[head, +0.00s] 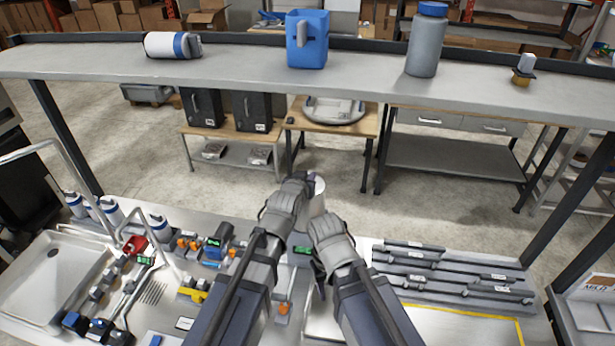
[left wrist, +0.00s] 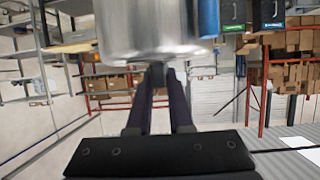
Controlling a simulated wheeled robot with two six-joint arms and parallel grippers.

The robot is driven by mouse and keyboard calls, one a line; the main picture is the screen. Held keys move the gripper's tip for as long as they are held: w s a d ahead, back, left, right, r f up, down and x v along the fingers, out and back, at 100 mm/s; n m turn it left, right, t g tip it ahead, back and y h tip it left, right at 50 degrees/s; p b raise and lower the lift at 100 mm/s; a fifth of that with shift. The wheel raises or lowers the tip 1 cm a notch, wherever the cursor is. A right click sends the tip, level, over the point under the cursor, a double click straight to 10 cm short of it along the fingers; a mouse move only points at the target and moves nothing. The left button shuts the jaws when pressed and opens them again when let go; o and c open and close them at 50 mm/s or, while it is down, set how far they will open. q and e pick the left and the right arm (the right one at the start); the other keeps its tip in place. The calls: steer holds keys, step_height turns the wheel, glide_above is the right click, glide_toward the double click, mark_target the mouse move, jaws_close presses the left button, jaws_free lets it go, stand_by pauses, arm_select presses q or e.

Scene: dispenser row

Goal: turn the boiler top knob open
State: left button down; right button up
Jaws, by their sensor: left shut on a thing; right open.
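The boiler (head: 318,203) is a pale metal cylinder standing at the back middle of the counter, partly hidden by my arms. In the left wrist view its shiny metal body (left wrist: 150,30) fills the top middle. My left gripper (head: 311,181) is at the boiler's top. In the left wrist view the fingers of my left gripper (left wrist: 158,74) come together on a small dark knob at the boiler's end. The knob is mostly hidden between the fingertips. My right gripper (head: 319,284) is open, low in front of the boiler, and partly hidden by its own arm.
A long shelf (head: 250,77) crosses above the counter, bearing a blue jug (head: 307,52) and a grey bottle (head: 427,45). A sink tray (head: 50,280) and several small fittings and bottles crowd the left. Grey bars (head: 450,272) lie at right.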

arm_select(q)
steer(key=shift+f+n+y, duration=0.1)
steer(key=shift+n+y, duration=0.3)
stand_by(0.4)
steer(key=c, duration=0.8)
jaws_free()
steer(key=shift+s+a+r, duration=0.1)
steer(key=shift+s+r, duration=0.1)
steer(key=shift+s, duration=0.1)
steer(key=p+v, duration=0.3)
steer(key=v, duration=0.4)
steer(key=shift+s, duration=0.1)
arm_select(e)
steer(key=s+r, duration=0.1)
steer(key=d+r, duration=0.1)
steer(key=r, duration=0.1)
steer(key=shift+s, duration=0.4)
